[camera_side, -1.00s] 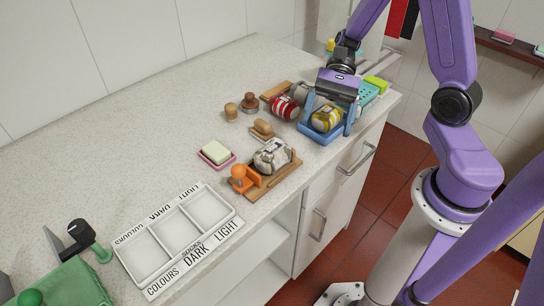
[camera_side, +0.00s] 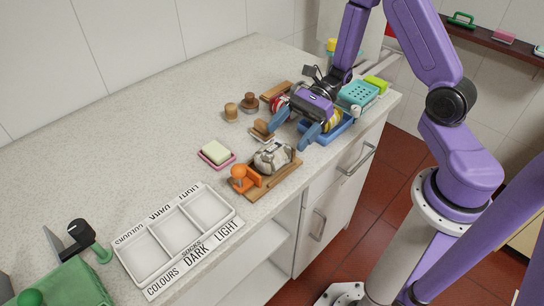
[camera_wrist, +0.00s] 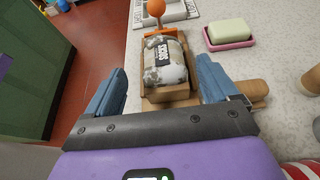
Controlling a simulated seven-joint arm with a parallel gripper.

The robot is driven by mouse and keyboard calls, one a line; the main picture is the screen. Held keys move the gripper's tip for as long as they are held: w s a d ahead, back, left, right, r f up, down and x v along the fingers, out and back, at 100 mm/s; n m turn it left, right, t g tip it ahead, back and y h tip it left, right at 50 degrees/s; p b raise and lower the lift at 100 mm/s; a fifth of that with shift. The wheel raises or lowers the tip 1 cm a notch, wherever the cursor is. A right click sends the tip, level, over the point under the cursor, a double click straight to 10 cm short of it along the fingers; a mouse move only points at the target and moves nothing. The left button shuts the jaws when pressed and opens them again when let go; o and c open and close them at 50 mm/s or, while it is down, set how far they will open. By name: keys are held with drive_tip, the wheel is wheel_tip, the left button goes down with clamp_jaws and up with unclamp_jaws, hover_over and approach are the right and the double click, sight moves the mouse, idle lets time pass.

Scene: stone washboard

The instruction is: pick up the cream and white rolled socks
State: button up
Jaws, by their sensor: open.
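The cream and white rolled socks (camera_side: 273,156) lie on a wooden board (camera_side: 278,182) near the counter's front edge. In the wrist view the socks (camera_wrist: 165,62) show a dark printed label band and lie ahead of my gripper, between the lines of its two fingers. My gripper (camera_side: 290,140) is open and empty, with blue fingers apart, behind and to the right of the socks in the side view. It also shows in the wrist view (camera_wrist: 162,85). The fingers do not visibly touch the socks.
An orange piece with a ball (camera_side: 242,178) stands at the board's near end. A soap in a pink dish (camera_side: 216,153) and wooden brushes (camera_side: 262,131) are close by. A blue tray (camera_side: 340,128) lies under my arm. A three-part sorting tray (camera_side: 182,232) stands at left.

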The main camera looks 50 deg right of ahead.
sight(273, 149)
drive_tip(key=shift+x, duration=3.75)
drive_tip(key=shift+w, duration=0.15)
drive_tip(key=c, duration=1.2)
drive_tip(key=shift+o, duration=0.2)
drive_tip(key=shift+r, duration=0.15)
